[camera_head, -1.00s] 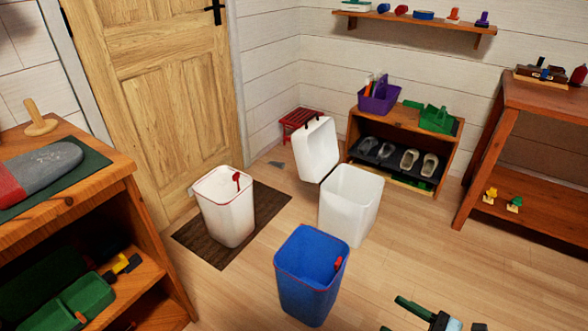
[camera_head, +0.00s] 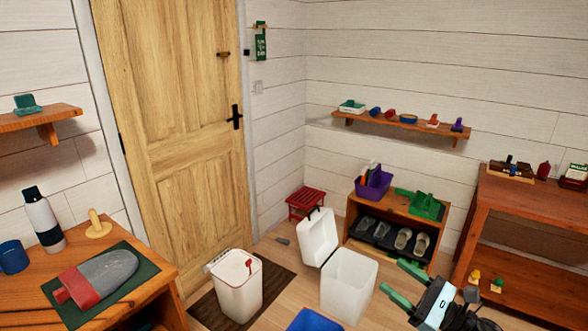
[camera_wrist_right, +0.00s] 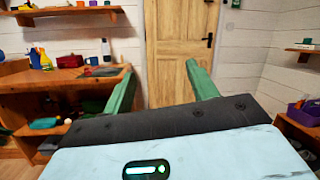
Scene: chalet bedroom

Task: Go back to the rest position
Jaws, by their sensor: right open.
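My right gripper (camera_head: 400,282) is at the lower right of the head view, in front of the low shoe shelf and to the right of the white open bin. Its two green fingers are spread apart with nothing between them. In the right wrist view the open fingers (camera_wrist_right: 160,69) point toward the wooden door. My left gripper is not in view.
A white open bin (camera_head: 346,288), a white bin with a red mark (camera_head: 238,287) and a blue bin (camera_head: 313,321) stand on the floor. A wooden bench (camera_head: 522,196) is at right, a wooden cabinet (camera_head: 150,265) at left. The door (camera_head: 175,130) is shut.

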